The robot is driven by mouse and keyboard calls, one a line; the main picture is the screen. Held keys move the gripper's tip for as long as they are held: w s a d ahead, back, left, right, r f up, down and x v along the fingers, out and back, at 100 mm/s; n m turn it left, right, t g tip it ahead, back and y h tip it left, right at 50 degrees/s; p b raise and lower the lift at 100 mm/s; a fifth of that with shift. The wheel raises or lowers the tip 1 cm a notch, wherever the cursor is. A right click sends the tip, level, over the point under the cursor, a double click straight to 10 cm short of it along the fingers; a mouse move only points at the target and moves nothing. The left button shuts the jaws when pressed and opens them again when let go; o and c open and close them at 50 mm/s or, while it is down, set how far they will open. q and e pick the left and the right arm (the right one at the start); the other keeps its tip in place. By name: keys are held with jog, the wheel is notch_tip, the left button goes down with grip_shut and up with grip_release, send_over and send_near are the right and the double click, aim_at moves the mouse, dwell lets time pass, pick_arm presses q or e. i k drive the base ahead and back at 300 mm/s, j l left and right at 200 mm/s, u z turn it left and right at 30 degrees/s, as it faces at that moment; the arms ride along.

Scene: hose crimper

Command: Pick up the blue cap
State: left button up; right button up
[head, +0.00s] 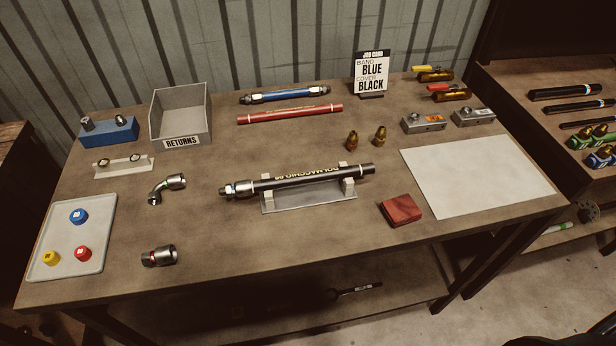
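The blue cap (78,216) stands on a pale grey tray (98,208) at the left front of the workbench, in the head view. A yellow cap (51,257) and a red cap (83,254) stand on the same tray, nearer its front edge. The blue cap is apart from both and nothing covers it. Neither of my grippers shows in this view, so I cannot see how they stand.
A returns bin (181,118) and a blue block (108,131) stand behind the tray. Metal fittings (159,256) lie to its right. A black hose (318,178) rests on a stand mid-bench. Bare bench (120,285) lies in front.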

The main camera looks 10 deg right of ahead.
aim_at(78, 217)
jog(key=l, duration=1.05)
jog(key=u, duration=1.55)
jog(key=i+j+u, duration=0.95)
jog(key=i+u, duration=0.15)
jog(key=i, duration=0.25)
jog(key=i+u, duration=0.3)
jog(key=i, duration=0.2)
